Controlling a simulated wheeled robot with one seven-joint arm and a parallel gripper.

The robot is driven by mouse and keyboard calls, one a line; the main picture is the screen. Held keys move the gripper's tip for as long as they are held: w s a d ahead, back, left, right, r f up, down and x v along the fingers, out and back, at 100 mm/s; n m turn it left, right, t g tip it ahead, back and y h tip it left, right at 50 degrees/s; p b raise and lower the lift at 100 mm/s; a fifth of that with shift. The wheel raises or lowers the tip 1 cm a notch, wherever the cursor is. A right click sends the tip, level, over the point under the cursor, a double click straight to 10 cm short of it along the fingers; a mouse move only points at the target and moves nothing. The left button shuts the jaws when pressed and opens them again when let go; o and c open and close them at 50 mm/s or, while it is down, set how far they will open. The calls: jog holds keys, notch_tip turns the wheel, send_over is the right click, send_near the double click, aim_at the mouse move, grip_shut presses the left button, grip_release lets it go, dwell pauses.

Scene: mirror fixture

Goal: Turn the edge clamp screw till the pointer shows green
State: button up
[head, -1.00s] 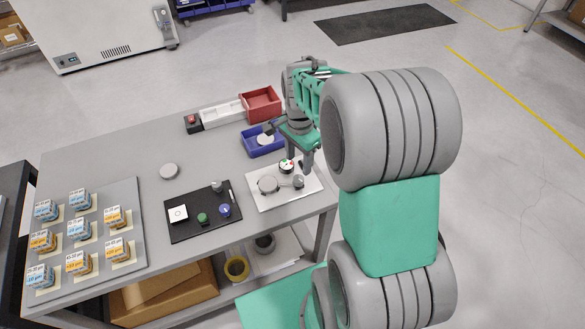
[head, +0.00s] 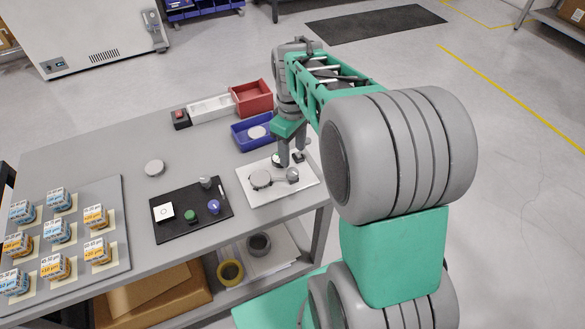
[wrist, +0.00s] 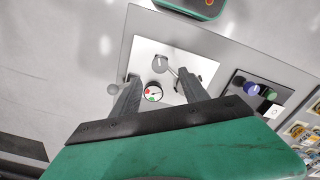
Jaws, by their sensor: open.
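The mirror fixture is a white plate (head: 262,198) near the table's right end. It carries a round grey disc (head: 261,180), a grey knob (head: 292,174) and a small dial (head: 278,161), partly hidden by a finger. In the wrist view the dial (wrist: 153,92) has a white face with red and green patches; I cannot tell where its pointer stands. My gripper (head: 291,160) is open and empty above the plate. In the wrist view its fingers (wrist: 158,97) stand apart either side of the dial.
A black tray (head: 175,235) with small knobs lies left of the plate. A blue bin (head: 245,143), a red bin (head: 251,97) and a white tray (head: 211,109) stand behind.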

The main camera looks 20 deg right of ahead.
aim_at(292, 172)
jog(key=shift+f+n, duration=0.2)
jog(key=shift+n, duration=0.1)
notch_tip(292, 172, down, 8)
jog(key=shift+r, duration=0.25)
grip_shut()
dwell(0.3)
